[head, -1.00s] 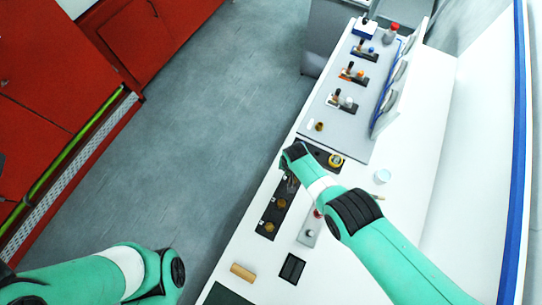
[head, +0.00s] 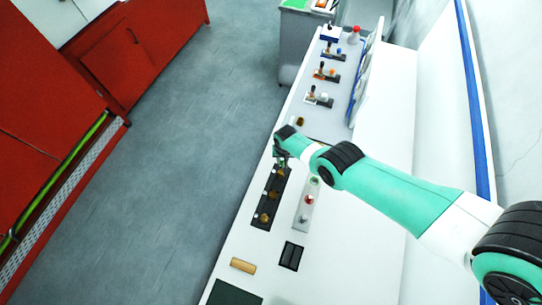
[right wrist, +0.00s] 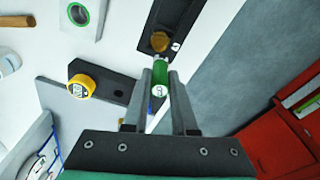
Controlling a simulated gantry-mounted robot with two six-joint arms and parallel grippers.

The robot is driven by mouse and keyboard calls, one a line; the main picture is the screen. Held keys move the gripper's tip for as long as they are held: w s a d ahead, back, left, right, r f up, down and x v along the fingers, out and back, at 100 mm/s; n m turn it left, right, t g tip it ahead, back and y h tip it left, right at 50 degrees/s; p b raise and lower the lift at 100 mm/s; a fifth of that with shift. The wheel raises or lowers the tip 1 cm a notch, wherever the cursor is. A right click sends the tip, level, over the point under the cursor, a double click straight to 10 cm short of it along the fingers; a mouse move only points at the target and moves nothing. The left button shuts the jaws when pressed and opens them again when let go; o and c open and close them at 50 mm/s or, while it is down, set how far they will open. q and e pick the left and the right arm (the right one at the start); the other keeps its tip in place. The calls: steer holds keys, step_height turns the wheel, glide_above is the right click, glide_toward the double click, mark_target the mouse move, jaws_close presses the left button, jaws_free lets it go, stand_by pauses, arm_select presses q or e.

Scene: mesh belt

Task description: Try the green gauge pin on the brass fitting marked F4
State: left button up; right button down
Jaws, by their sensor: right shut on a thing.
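My right gripper (right wrist: 162,78) is shut on the green gauge pin (right wrist: 159,74), whose pale end disc faces the right wrist camera. The pin's far end appears close to a brass fitting (right wrist: 160,41) on a black strip; I cannot tell whether they touch. The white tag beside that fitting is too small to read. In the head view my right gripper (head: 282,152) is over the far end of the black strip (head: 260,224), where several brass fittings (head: 265,217) sit in a row. My left gripper is out of view.
The pale pin holder (head: 304,207) has a green-ringed hole (right wrist: 78,14) and a red piece (head: 309,199). A yellow round gauge (right wrist: 81,87) sits on a dark block. Grey floor is left.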

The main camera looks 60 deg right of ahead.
mark_target(282, 165)
steer(key=shift+d, duration=0.2)
steer(key=shift+a, duration=0.1)
step_height(282, 165, down, 6)
steer(key=b, duration=0.5)
steer(key=shift+b, duration=0.35)
steer(key=shift+f+b, duration=1.25)
steer(key=shift+b, duration=0.05)
stand_by(1.1)
steer(key=shift+r, duration=0.2)
stand_by(0.5)
steer(key=shift+r+p, duration=1.1)
steer(key=shift+p, duration=0.15)
